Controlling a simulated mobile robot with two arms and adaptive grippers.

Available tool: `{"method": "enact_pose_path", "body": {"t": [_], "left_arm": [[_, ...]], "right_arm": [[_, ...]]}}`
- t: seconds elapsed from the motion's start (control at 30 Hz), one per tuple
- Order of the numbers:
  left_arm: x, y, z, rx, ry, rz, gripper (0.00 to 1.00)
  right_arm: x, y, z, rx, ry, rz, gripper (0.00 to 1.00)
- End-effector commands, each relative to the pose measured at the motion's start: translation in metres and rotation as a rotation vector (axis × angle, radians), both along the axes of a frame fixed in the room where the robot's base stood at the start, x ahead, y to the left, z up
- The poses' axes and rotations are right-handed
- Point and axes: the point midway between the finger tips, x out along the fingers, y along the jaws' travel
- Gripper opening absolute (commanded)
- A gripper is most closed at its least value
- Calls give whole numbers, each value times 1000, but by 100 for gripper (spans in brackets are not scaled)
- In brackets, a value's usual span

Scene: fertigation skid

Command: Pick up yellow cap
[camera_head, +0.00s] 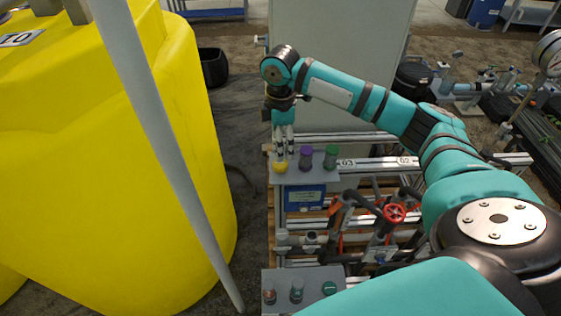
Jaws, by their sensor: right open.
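The yellow cap (280,167) sits at the left end of a small grey shelf (312,174), beside a purple cap (306,157) and a green cap (331,155). My right gripper (284,156) points down directly above the yellow cap. Its fingers reach close to the cap's top, one to each side as far as I can see. The fingers are open; I cannot tell whether they touch the cap. My left gripper is not in view.
A large yellow tank (100,150) and a grey pole (165,150) stand at the left. A red valve wheel (395,213) and pipes lie below the shelf. A grey panel (345,60) stands behind.

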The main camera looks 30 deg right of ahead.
Motion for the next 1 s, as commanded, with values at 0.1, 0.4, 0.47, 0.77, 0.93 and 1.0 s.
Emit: {"method": "enact_pose_path", "body": {"t": [0.1, 0.4, 0.47, 0.77, 0.93, 1.0], "left_arm": [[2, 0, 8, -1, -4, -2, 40], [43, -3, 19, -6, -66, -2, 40], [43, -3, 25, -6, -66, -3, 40], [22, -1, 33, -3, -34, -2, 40], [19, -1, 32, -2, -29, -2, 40], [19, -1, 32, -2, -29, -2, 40]], "right_arm": [[0, 0, -20, 0, 2, 1, 68], [0, 0, -43, 1, 2, 0, 68], [0, 0, -51, 0, 2, 0, 68], [1, 0, -87, 0, -1, 1, 68], [1, 0, -88, 0, -2, 2, 68], [1, 0, -88, 0, -2, 2, 65]]}}
